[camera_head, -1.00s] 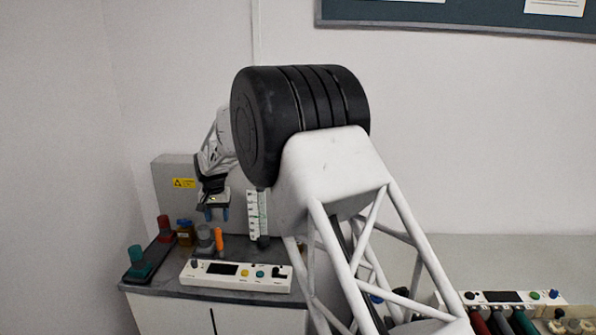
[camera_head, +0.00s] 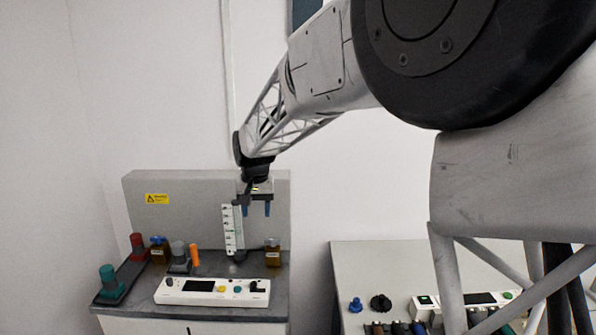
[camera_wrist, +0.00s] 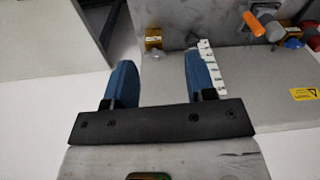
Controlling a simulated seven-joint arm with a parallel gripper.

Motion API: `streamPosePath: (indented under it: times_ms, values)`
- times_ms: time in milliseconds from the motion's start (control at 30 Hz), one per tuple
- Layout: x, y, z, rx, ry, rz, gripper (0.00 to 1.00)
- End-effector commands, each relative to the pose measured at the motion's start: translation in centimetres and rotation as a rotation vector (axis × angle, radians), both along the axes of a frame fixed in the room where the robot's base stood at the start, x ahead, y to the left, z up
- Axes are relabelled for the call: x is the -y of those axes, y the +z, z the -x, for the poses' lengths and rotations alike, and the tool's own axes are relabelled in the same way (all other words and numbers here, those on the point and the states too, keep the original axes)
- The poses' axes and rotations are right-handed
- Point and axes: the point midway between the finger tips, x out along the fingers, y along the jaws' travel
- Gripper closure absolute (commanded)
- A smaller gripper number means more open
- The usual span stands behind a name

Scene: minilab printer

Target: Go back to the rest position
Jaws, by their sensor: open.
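My gripper (camera_head: 256,208) hangs from my arm above the back right of the left bench, fingers pointing down. In the wrist view my gripper (camera_wrist: 162,82) shows two blue fingers wide apart with nothing between them.
A grey panel (camera_head: 185,205) stands behind. A second bench (camera_head: 375,258) is at right.

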Motion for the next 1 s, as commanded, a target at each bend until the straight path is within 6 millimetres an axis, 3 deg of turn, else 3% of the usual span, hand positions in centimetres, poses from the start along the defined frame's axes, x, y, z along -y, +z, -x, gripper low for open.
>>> streamPosePath:
  times_ms: [100, 433, 1000]
  values:
    - [3.1, 1.4, 2.2, 0.011, -0.01, -0.003, 0.49]
    - [10.4, 3.8, 8.7, 0.039, -0.029, -0.006, 0.49]
    - [20.7, 4.9, 21.8, 0.087, -0.063, -0.004, 0.49]
